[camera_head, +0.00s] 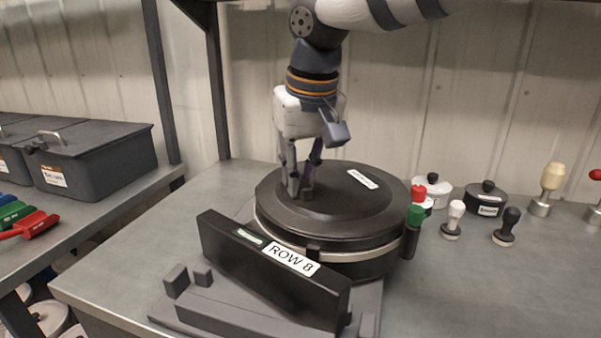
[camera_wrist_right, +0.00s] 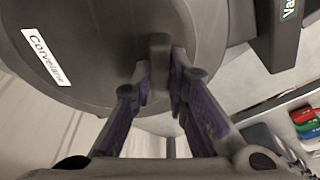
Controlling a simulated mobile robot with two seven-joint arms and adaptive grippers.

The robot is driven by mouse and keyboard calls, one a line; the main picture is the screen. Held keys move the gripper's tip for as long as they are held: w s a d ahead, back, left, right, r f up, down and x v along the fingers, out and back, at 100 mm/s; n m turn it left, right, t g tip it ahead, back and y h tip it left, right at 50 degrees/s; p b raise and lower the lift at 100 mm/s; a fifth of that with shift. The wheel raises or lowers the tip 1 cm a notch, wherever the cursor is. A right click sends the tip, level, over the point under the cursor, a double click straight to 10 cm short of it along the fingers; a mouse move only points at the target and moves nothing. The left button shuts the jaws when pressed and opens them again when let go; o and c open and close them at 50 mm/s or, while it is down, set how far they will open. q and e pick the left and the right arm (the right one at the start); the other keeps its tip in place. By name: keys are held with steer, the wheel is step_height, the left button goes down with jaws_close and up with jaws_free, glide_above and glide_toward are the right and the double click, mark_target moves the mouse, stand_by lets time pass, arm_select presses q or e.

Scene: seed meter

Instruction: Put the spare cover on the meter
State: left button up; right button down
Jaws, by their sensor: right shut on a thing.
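The dark round cover (camera_head: 340,183) lies over the top of the round black meter (camera_head: 365,265), level or nearly so. I cannot tell whether it is fully seated or slightly above. It carries a white label, which reads "Corvelane" in the wrist view (camera_wrist_right: 46,57). My right gripper (camera_head: 303,190) points down and is shut on the cover's small raised handle (camera_wrist_right: 159,50), left of the cover's middle in the head view. A pale metal band rings the meter below the cover. A black plate marked "ROW 8" (camera_head: 225,240) stands in front of the meter. My left gripper is out of view.
Green-topped (camera_head: 416,215) and red-topped (camera_head: 418,193) parts stand at the meter's right. White-knobbed (camera_head: 456,210) and black-knobbed (camera_head: 509,222) tools and a black lidded pot (camera_head: 486,199) stand farther right. Dark bins (camera_head: 95,165) and coloured handles (camera_head: 30,226) occupy the left bench. The front-right bench is clear.

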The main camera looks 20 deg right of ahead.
stand_by(0.4)
steer(key=c, duration=1.5)
jaws_free()
steer(key=shift+c, duration=0.3)
step_height(320, 180, up, 9)
steer(key=shift+r, duration=0.2)
